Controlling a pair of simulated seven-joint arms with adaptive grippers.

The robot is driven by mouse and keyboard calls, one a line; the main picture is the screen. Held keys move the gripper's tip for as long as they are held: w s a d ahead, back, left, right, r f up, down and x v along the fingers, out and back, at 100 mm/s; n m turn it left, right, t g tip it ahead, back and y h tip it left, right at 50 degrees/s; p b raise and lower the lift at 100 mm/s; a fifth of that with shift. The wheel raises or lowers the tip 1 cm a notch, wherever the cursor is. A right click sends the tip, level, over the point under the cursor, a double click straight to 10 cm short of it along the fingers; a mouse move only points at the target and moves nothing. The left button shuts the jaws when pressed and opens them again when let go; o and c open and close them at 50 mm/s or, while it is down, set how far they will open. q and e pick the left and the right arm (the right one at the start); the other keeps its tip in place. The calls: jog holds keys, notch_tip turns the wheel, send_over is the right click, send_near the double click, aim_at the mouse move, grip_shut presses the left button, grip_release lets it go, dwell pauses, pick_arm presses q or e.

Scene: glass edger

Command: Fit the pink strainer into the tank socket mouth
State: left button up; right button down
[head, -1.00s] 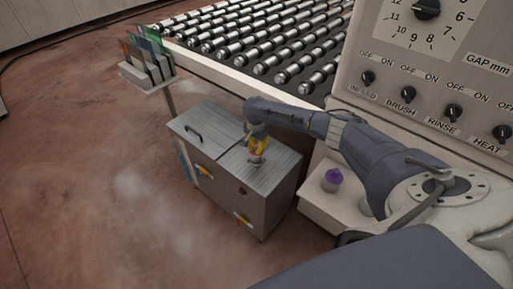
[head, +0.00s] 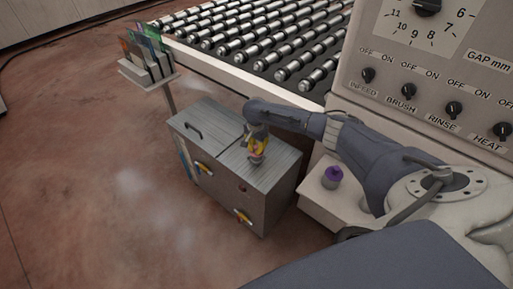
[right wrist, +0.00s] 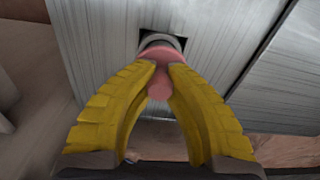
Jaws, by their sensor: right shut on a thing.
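The pink strainer (right wrist: 160,86) is held between the yellow fingertips of my right gripper (right wrist: 164,68). In the right wrist view its wider end is at the round grey socket mouth (right wrist: 158,39), set in a dark square opening in the tank top. The two overlap there; I cannot tell how far the strainer is inside. In the head view the tank (head: 262,205) is a grey metal box, and my right gripper (head: 257,150) points down over its top with the strainer below it. My left gripper is not in view.
A purple-capped item (head: 332,178) stands on a pale ledge right of the tank. A handle (head: 193,129) rises from the tank top. A roller conveyor (head: 255,45) lies behind, a control panel (head: 430,75) at right, a rack of plates (head: 148,62) at back left.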

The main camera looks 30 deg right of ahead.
jog(key=shift+f, duration=1.95)
jog(key=c, duration=1.4)
grip_release()
jog(key=shift+r, duration=0.1)
jog(key=r, duration=1.1)
jog(key=shift+s+a+r, duration=0.15)
jog(key=shift+a+r, duration=0.05)
jog(key=shift+r, duration=0.2)
jog(key=shift+a, duration=0.1)
